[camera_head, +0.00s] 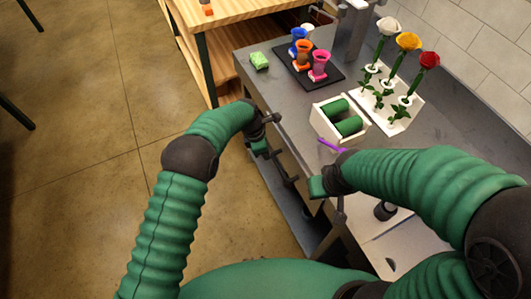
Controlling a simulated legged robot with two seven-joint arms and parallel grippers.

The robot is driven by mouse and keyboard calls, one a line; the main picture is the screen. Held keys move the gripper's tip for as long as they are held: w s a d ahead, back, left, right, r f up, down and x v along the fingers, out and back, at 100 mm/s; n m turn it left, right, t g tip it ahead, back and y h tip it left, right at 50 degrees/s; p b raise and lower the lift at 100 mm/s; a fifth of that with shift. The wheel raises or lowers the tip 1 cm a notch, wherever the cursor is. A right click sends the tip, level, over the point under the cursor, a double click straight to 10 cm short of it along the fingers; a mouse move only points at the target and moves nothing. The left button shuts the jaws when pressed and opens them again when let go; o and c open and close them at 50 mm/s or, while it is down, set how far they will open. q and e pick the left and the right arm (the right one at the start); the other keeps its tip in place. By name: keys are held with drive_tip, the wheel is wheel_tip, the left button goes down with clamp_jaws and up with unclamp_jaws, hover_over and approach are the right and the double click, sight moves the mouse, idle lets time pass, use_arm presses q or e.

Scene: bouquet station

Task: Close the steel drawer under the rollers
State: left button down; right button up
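Two green rollers (348,126) lie in a white holder (325,127) on the grey steel table (290,104). Below them, at the table's front side, dark bars and steel parts show between my two hands. I cannot make out the drawer's front clearly or tell how far out it stands. My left gripper (267,133) is at the table's front edge, left of the rollers. Its fingers are small and dark, and their opening is unclear. My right gripper (332,198) is at the front edge below the rollers, partly hidden by its own wrist. Its opening is unclear too.
A dark tray (304,79) holds coloured cups. A white stand (401,118) holds white, yellow and red flowers. A purple strip (331,146) lies near the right wrist. A wooden bench (237,27) stands behind.

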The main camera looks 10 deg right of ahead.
use_arm(q)
drive_tip(key=a+r, duration=0.6)
drive_tip(key=r, duration=0.2)
